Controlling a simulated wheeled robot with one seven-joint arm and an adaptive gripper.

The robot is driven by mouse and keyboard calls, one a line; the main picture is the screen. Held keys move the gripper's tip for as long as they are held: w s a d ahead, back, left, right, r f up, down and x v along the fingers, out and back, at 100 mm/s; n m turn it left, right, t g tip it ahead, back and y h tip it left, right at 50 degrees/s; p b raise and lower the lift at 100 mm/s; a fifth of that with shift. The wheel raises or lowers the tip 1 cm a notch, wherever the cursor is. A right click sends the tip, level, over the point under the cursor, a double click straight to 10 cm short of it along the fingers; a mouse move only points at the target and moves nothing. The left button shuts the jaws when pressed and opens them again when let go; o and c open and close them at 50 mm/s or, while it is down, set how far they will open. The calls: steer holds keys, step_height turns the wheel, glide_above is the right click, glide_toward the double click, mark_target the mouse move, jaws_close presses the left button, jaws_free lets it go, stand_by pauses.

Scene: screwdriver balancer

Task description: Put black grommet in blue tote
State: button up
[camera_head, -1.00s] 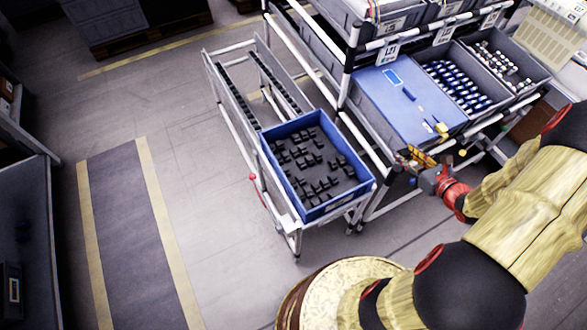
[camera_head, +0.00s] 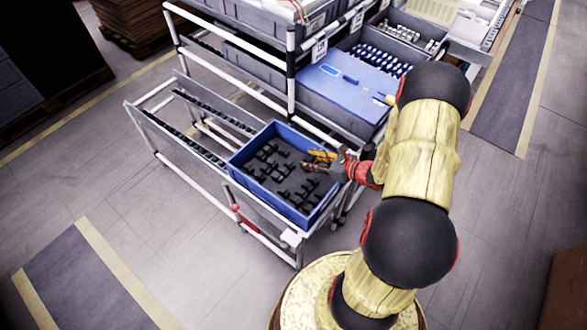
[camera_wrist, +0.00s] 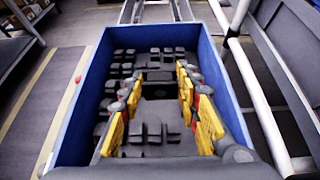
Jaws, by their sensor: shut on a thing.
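The blue tote (camera_head: 266,194) sits on the near end of a white-framed cart, with rows of dark pieces inside. Its blue wall fills the sides of the wrist view (camera_wrist: 76,125). My gripper (camera_head: 312,160) is over the tote's right part, with yellow fingers reaching in above the dark pieces. In the wrist view the fingers (camera_wrist: 159,88) stand some way apart, with a dark shape between their tips, which I take as the black grommet (camera_wrist: 159,77). It is hard to separate from the dark pieces below. Whether it touches the tote floor cannot be told.
A rack with grey bins stands behind the tote; a blue lid board (camera_head: 345,88) covers one bin, and a bin of blue-and-white parts (camera_head: 382,60) lies beyond. White rails of the cart run away to the left.

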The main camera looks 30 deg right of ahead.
steer(key=b, duration=0.3)
glide_above(296, 169)
steer(key=f, duration=0.7)
steer(key=shift+s, duration=0.2)
steer(key=shift+w+d+f+b, duration=0.1)
steer(key=shift+f+b, duration=0.85)
steer(key=shift+f, duration=0.6)
steer(key=shift+f+b, duration=0.3)
steer(key=shift+f, duration=0.1)
steer(key=o, duration=0.8)
steer(key=shift+r, duration=0.1)
steer(key=shift+o, duration=0.7)
steer(key=shift+r, duration=0.1)
